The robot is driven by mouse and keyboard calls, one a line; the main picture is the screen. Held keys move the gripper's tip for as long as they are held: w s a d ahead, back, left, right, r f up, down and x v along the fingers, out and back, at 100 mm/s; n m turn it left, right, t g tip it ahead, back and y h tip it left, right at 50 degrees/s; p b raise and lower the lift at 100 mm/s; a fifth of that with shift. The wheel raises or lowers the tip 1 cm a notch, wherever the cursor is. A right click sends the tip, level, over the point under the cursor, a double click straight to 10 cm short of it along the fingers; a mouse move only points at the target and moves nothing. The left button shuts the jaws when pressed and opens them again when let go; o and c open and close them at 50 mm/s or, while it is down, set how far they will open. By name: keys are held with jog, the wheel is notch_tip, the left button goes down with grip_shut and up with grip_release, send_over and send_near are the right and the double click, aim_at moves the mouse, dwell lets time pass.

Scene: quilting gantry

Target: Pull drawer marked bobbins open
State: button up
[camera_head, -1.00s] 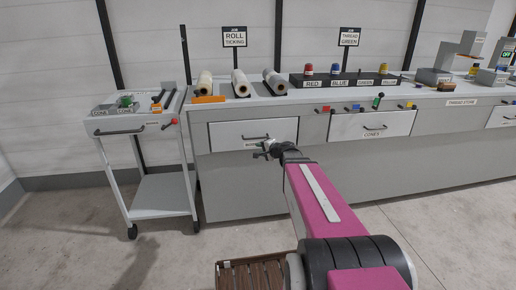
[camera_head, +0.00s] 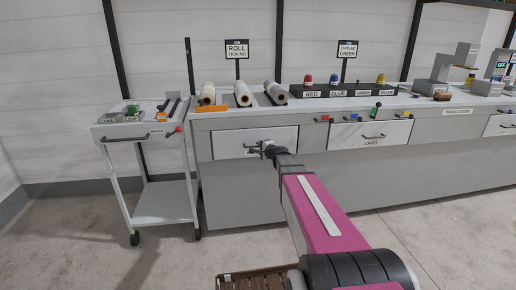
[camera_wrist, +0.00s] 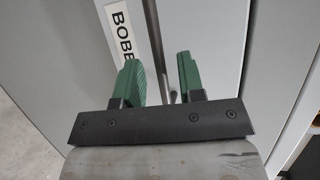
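The bobbins drawer (camera_head: 228,138) is a white front at the left of the grey counter. Its handle and label are largely hidden behind my gripper in the head view. The front looks flush with the counter. In the wrist view its label (camera_wrist: 123,22) shows the letters "BOBB". My gripper (camera_head: 262,148) is in front of the drawer at handle height. In the wrist view its green fingers (camera_wrist: 158,65) are apart, with a thin dark bar, seemingly the handle (camera_wrist: 170,85), running between them. Whether they touch it I cannot tell.
A second drawer marked cones (camera_head: 345,136) is to the right. A cart (camera_head: 150,133) stands left of the counter (camera_head: 230,195). Fabric rolls (camera_head: 242,95) and a thread rack (camera_head: 345,92) are on top. The floor in front is mostly clear.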

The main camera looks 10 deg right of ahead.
jog(key=shift+x, duration=1.15)
grip_shut()
jog(key=shift+s, duration=0.15)
